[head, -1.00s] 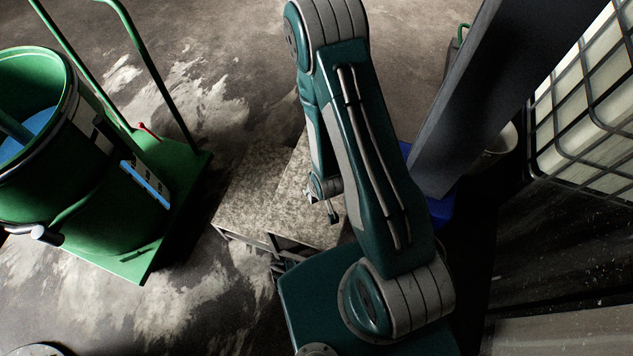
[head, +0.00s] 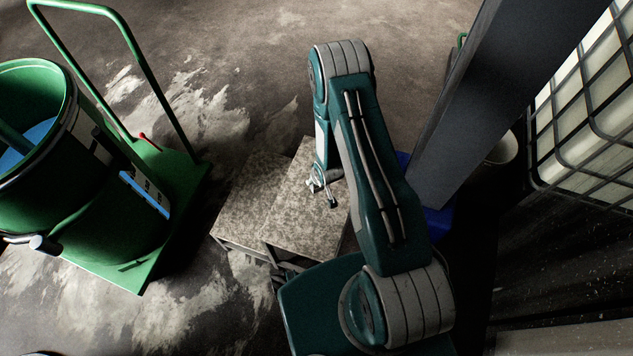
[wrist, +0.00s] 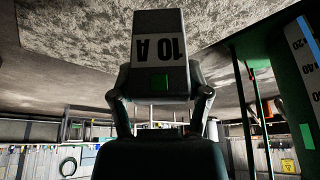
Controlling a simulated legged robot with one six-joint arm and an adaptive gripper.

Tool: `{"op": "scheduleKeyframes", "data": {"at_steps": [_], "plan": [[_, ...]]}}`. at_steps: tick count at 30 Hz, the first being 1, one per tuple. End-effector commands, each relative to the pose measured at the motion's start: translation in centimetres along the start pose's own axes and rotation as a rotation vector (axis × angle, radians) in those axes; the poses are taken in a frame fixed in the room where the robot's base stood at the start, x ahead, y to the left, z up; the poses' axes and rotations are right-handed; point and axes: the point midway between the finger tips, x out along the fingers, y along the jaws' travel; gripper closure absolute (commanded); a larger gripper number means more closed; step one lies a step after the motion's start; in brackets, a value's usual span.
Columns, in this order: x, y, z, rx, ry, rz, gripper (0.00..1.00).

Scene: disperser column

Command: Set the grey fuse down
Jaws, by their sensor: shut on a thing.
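The grey fuse (wrist: 163,22) is in my gripper (wrist: 160,92), at the top middle of the wrist view. It is a block with a white band marked "10 A", upside down in the picture, and a small green square. Both fingers close on its sides. In the head view my gripper (head: 321,190) shows small, in front of the speckled top of a low stand (head: 295,226). The fuse cannot be made out there, and I cannot tell how far above the stand it is.
A second speckled top (head: 246,200) adjoins on the left. A green drum (head: 110,215) on a green trolley (head: 178,190) stands further left. A dark column (head: 475,90), a blue container (head: 436,220) and a caged tank (head: 590,130) are right. Stained floor lies behind.

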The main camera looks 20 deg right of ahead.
Motion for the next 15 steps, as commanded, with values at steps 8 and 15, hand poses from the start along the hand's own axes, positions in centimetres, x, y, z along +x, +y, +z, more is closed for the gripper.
{"op": "scheduleKeyframes", "data": {"at_steps": [8, 15], "plan": [[3.3, 0.3, 0.7, 0.0, -0.002, 0.001, 0.88], [3.8, 0.3, 0.9, -0.001, 0.0, 0.002, 0.88]]}}
